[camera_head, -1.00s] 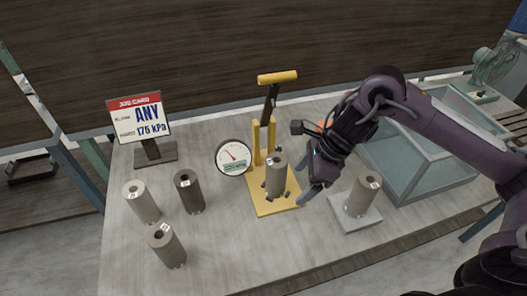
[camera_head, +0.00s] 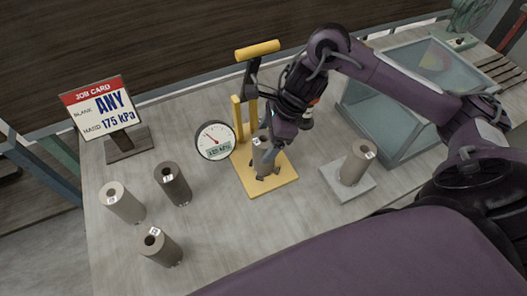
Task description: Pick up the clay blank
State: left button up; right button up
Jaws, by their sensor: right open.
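A grey-brown clay blank (camera_head: 261,160), a hollow cylinder, stands upright on the yellow press stand (camera_head: 254,188). My right gripper (camera_head: 272,150) is open at the blank's right side and hides part of it; I cannot tell whether it touches. Another blank (camera_head: 355,164) with a white tag stands on a pale square plate (camera_head: 343,190) to the right. On the left stand a light blank (camera_head: 124,203), a dark blank (camera_head: 174,185) and a brown blank (camera_head: 160,248), all tagged on top. My left gripper is not in view.
A round dial gauge (camera_head: 215,140) is beside the press and its yellow handle (camera_head: 257,50). A job card (camera_head: 101,107) reads ANY, 175 kPa. A glass-sided box (camera_head: 395,125) stands at the right. The table between the left blanks and the press is clear.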

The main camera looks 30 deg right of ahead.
jog(key=x, duration=0.3)
jog(key=shift+a+f, duration=0.15)
jog(key=shift+f, duration=0.05)
jog(key=c, duration=1.4)
jog(key=shift+w+r, duration=0.1)
jog(key=shift+c, duration=1)
